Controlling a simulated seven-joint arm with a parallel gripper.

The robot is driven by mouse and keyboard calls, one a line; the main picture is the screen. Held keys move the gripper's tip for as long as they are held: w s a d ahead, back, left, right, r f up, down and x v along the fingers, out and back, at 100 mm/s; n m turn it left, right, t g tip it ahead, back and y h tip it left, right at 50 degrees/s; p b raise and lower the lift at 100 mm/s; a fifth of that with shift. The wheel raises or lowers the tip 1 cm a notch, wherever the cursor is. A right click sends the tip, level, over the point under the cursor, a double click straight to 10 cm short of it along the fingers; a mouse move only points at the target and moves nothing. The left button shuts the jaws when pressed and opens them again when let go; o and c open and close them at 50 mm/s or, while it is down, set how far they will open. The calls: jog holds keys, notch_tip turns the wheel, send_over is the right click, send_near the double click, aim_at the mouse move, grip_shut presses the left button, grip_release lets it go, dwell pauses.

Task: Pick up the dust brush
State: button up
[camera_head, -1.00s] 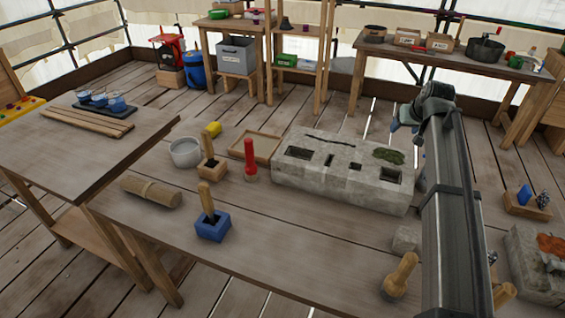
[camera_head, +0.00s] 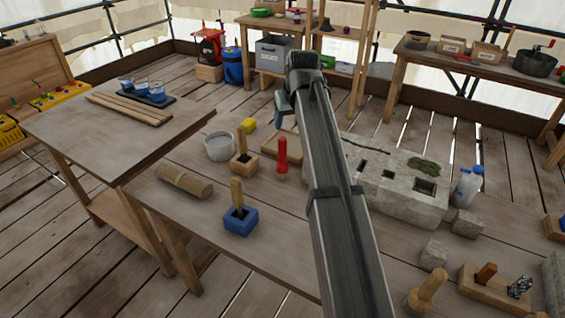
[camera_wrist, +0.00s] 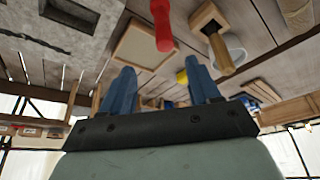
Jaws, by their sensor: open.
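No brush bristles show, so I cannot tell for sure which thing is the dust brush. A wooden handle (camera_head: 237,190) stands upright in a blue block (camera_head: 241,222) on the near workbench. Another wooden handle (camera_head: 241,138) stands in a wooden block (camera_head: 245,163) behind it; it also shows in the wrist view (camera_wrist: 219,48). A tool with a wooden knob handle (camera_head: 428,288) is at the bottom right. My gripper (camera_wrist: 163,75) is open and empty, its two blue fingers apart above the bench, touching nothing. In the head view my arm hides part of the bench.
A red-handled tool (camera_head: 282,158), a white bowl (camera_head: 220,147), a rolled bundle (camera_head: 183,181) and a shallow wooden tray (camera_head: 293,146) stand around the blocks. A large stone block (camera_head: 400,195) with holes lies to the right. Bare bench lies in front of the blue block.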

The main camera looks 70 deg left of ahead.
aim_at(282, 145)
jog(key=x, duration=1.3)
jog(key=shift+s+f, duration=0.35)
jog(key=shift+f, duration=0.05)
jog(key=shift+c, duration=0.2)
grip_shut()
